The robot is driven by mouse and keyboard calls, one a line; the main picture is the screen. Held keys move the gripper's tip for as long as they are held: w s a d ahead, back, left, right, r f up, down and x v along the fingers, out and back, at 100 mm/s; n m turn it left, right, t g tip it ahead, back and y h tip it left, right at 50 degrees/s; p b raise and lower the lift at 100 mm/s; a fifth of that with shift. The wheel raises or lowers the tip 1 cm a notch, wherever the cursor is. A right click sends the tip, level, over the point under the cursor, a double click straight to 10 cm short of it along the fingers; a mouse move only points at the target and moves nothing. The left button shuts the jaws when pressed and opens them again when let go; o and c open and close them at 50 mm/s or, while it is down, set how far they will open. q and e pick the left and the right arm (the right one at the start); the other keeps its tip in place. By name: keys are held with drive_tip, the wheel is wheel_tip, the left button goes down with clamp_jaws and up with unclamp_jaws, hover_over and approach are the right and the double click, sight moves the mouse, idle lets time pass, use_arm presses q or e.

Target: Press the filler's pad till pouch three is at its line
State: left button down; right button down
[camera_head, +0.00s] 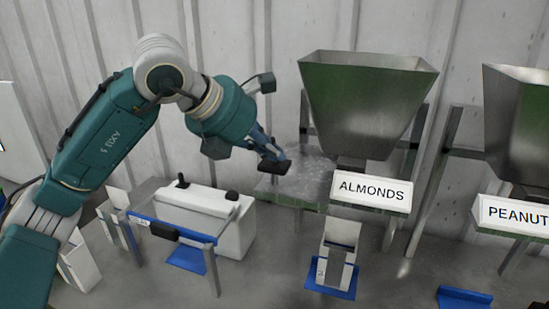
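My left gripper (273,163) hangs in the air, its dark fingertips pointing down and right, left of the ALMONDS hopper (365,100). Its fingers overlap in this view, so I cannot tell whether they are open or shut. In the picture its tips overlap a grey speckled plate (308,178); I cannot tell whether they touch. A white pouch (341,238) stands upright on a blue base below the ALMONDS label. Its fill level and line are too small to read. My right gripper is out of view.
A white box (232,232) with black knobs stands behind a blue-edged metal frame (205,238). Another hopper marked PEANUT (518,125) is at the right, with a blue base (464,297) below. A corrugated wall closes the back.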

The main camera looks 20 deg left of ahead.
sight(273, 164)
use_arm(q)
drive_tip(key=shift+f+b, duration=0.6)
drive_tip(key=shift+f, duration=0.25)
idle(0.3)
idle(0.4)
drive_tip(key=shift+r, duration=0.1)
drive_tip(key=shift+r+p, duration=1.45)
drive_tip(key=shift+r, duration=0.55)
drive_tip(key=shift+r, duration=0.1)
wheel_tip(273, 164, up, 5)
drive_tip(key=p, duration=0.3)
drive_tip(key=shift+p, duration=0.35)
